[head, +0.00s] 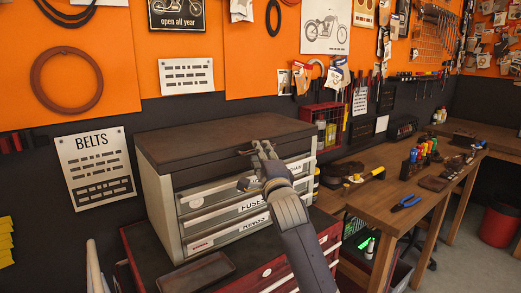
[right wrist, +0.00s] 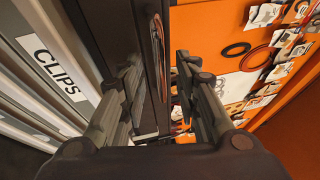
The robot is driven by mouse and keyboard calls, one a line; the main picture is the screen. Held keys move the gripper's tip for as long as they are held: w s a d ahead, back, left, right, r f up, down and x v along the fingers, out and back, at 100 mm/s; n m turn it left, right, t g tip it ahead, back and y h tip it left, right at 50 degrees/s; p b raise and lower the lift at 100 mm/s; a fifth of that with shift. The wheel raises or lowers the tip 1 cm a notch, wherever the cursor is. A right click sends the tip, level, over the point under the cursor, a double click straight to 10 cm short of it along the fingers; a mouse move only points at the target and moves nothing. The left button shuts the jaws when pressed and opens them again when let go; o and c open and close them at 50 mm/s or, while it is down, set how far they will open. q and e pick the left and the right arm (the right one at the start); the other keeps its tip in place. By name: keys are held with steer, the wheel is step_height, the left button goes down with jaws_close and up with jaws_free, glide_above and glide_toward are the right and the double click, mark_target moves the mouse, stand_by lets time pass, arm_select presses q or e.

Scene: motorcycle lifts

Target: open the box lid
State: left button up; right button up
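The box (head: 165,205) is a light grey drawer cabinet with a dark brown lid (head: 215,138), which is down and looks closed. My right gripper (head: 252,166) is at the front of the box, near the lid's front edge. In the right wrist view my right gripper (right wrist: 158,65) has its fingers spread, one on each side of the dark lid edge (right wrist: 150,35). I cannot tell whether either finger touches it. Part of the box front is hidden behind my right arm. My left gripper is not in view.
The box stands on a red tool cabinet (head: 265,275) with a dark tray (head: 195,272) in front. An orange wall with hanging parts (head: 190,60) rises behind. A wooden workbench (head: 400,190) with tools is at the right.

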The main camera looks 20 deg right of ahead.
steer(key=shift+w+r, duration=0.1)
steer(key=shift+w, duration=0.5)
jaws_close()
